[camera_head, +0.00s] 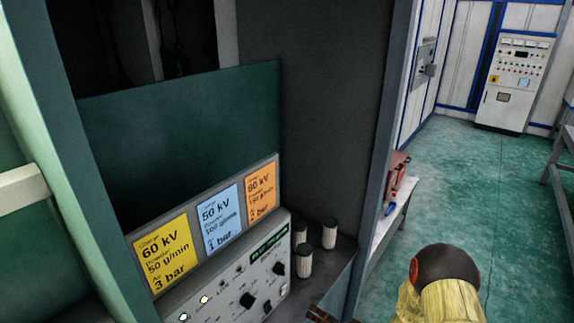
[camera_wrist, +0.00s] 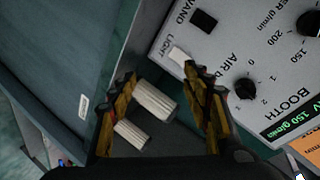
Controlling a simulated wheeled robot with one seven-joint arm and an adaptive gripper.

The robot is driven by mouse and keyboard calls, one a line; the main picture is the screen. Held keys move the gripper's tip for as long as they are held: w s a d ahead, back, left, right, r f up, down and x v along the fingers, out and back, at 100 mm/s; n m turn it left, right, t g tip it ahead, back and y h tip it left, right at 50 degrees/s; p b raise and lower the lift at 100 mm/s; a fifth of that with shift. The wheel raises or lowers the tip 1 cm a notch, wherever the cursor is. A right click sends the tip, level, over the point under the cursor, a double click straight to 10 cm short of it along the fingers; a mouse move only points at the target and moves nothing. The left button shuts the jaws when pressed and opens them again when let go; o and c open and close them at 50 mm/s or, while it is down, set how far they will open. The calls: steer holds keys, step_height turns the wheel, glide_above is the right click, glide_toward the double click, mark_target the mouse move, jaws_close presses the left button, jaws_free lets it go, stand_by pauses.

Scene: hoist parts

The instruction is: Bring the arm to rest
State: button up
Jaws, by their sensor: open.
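My gripper (camera_wrist: 158,75) is open in the wrist view, its two yellow-and-black fingers spread apart with nothing held. A striped brown part of it (camera_head: 320,315) shows at the bottom edge of the head view; the rest is cut off. My arm (camera_head: 445,285), yellowish with a dark round joint, is at the lower right of the head view. Two pale ribbed cylinders (camera_wrist: 155,100) (camera_wrist: 131,134) appear between the fingers in the wrist view, apparently beyond them. The control panel (camera_wrist: 245,50) with knobs and switches lies past the fingertips.
The booth has a dark green panel (camera_head: 190,130) and yellow, blue and orange setting cards (camera_head: 220,217). Several pale cylinders (camera_head: 330,233) stand beside the control box (camera_head: 238,276). A bench (camera_head: 392,212) stands right of the booth wall. Green floor (camera_head: 470,170) is open beyond.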

steer(key=s+d+f+n+g+h, duration=0.1)
steer(key=s+d+f+g+h, duration=0.15)
steer(key=d+f+h, duration=0.5)
steer(key=s+d+r+n+g+h+b, duration=0.1)
steer(key=s+d+r+g+h+b, duration=0.2)
steer(key=s+d+r, duration=0.55)
steer(key=s+a+r+b, duration=0.1)
steer(key=s+a+r, duration=0.2)
steer(key=s+r, duration=0.3)
steer(key=s+a+r+y+b, duration=0.1)
steer(key=s+r, duration=0.5)
steer(key=r, duration=0.8)
steer(key=s+a+r+n+b, duration=0.1)
steer(key=s+a+r+b, duration=0.1)
steer(key=s+a+r, duration=0.2)
steer(key=s+r+t, duration=0.1)
steer(key=s+r, duration=0.2)
steer(key=r, duration=0.3)
steer(key=shift+a+r, duration=0.25)
steer(key=shift+a, duration=0.15)
